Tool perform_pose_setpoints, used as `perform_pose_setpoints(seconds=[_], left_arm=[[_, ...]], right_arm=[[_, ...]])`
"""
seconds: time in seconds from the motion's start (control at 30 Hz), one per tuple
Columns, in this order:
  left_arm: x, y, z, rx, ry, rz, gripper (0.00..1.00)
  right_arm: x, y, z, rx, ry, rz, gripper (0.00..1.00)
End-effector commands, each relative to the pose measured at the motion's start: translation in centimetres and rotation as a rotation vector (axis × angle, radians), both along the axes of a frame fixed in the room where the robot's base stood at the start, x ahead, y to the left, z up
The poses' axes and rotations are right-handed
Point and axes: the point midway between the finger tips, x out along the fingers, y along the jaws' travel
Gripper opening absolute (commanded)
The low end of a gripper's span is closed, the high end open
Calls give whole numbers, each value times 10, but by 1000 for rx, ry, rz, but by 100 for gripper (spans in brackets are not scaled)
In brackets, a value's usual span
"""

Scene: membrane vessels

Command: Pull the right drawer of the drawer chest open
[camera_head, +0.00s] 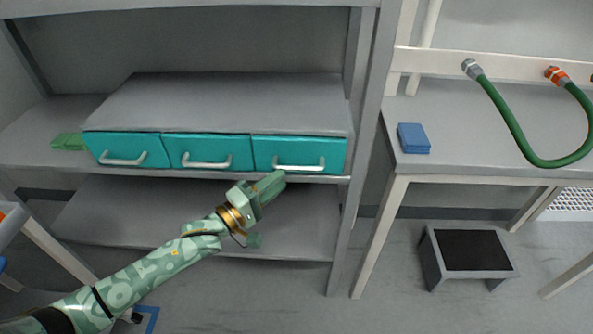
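The drawer chest (230,102) is a grey-topped unit on a shelf, with three teal drawer fronts side by side. The right drawer (270,149) looks shut, its front in line with the others. Its pale bar handle (300,167) is in plain view. My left gripper (272,183), pale green, is just below and left of that handle, pointing up and right towards it. It appears apart from the handle. Its fingers overlap in this view, so I cannot tell whether they are open. My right gripper is not in view.
The middle drawer (208,146) and left drawer (125,143) look shut. A green block (68,142) lies left of the chest. A shelf post (361,150) stands just right. Beyond it, a table (460,168) holds a blue box (413,138); a step stool (432,262) stands on the floor.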

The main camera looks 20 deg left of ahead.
Motion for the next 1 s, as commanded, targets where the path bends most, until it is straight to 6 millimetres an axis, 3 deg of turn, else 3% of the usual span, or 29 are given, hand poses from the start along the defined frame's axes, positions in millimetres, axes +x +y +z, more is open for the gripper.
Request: perform_pose_setpoints(seconds=[0.1, 0.3, 0.67, 0.7, 0.8, 0.83, 1.0], left_arm=[[24, -14, 0, 1, -1, -1, 34], [48, -27, 5, 2, 0, -1, 34], [54, -31, 9, 1, 0, 0, 34], [54, -31, 9, 1, 0, 0, 32], [54, -31, 9, 1, 0, 0, 4], [54, -31, 9, 1, 0, 0, 0], [53, -31, 9, 2, 0, -1, 0]], right_arm=[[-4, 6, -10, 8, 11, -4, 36], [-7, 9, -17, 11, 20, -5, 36], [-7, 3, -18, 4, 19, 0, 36], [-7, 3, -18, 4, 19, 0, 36], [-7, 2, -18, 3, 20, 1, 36], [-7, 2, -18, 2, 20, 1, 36], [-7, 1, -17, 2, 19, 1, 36]])
